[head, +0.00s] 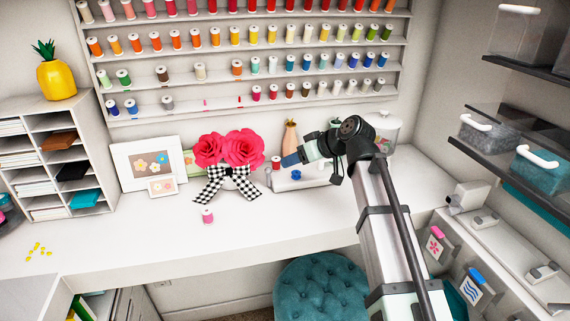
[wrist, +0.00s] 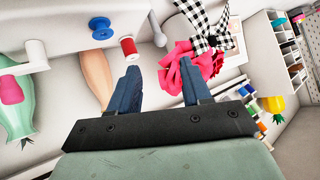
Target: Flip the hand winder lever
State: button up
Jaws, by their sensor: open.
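The hand winder (head: 305,182) is a white box on the desk behind and below my gripper, partly hidden by it in the head view. In the wrist view its white body (wrist: 70,14) is at the upper left. It carries a red spool (wrist: 130,50), a blue knob-like part (wrist: 100,28) and a white post (wrist: 36,52), which may be the lever; I cannot tell. My gripper (head: 290,160) is above the winder with its blue fingers apart. In the wrist view the gripper (wrist: 161,88) is open and empty, with the red spool just beyond the left finger.
Pink paper flowers (head: 230,150) with a checkered bow stand left of the winder. A peach vase (head: 290,137) and a glass jar (head: 384,130) stand behind. A pink spool (head: 208,216) is on the desk in front. The desk's front is mostly clear.

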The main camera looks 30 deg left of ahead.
jog(key=shift+v, duration=0.8)
